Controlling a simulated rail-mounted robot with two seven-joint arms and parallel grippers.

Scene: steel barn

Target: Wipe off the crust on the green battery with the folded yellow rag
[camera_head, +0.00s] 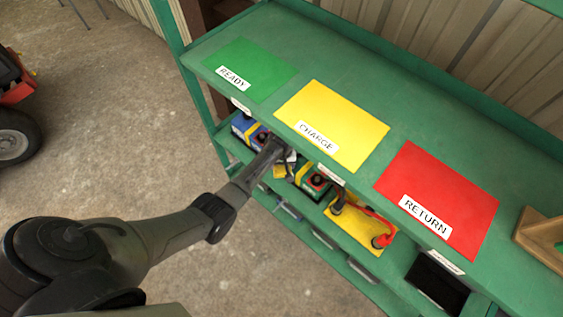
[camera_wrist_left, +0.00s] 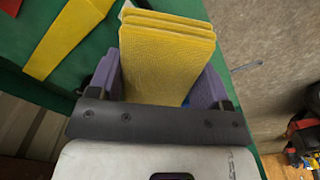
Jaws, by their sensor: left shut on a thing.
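My left gripper (camera_head: 282,158) reaches in under the top shelf and is shut on the folded yellow rag (camera_head: 279,171). In the left wrist view, the gripper's purple fingers (camera_wrist_left: 158,88) flank the rag (camera_wrist_left: 168,48), a stack of flat yellow layers. The green battery (camera_head: 314,184), with a red part on top, stands on the lower shelf just right of the gripper. I cannot tell whether the rag touches it. Its crust cannot be made out, and the gripper covers part of that area. My right gripper is not in view.
A blue battery (camera_head: 247,129) stands left of the gripper. Jumper clamps (camera_head: 381,240) lie on a yellow mat (camera_head: 350,228) to the right. The top shelf (camera_head: 440,95) overhangs, with green, yellow and red patches. Open floor (camera_head: 120,120) lies left.

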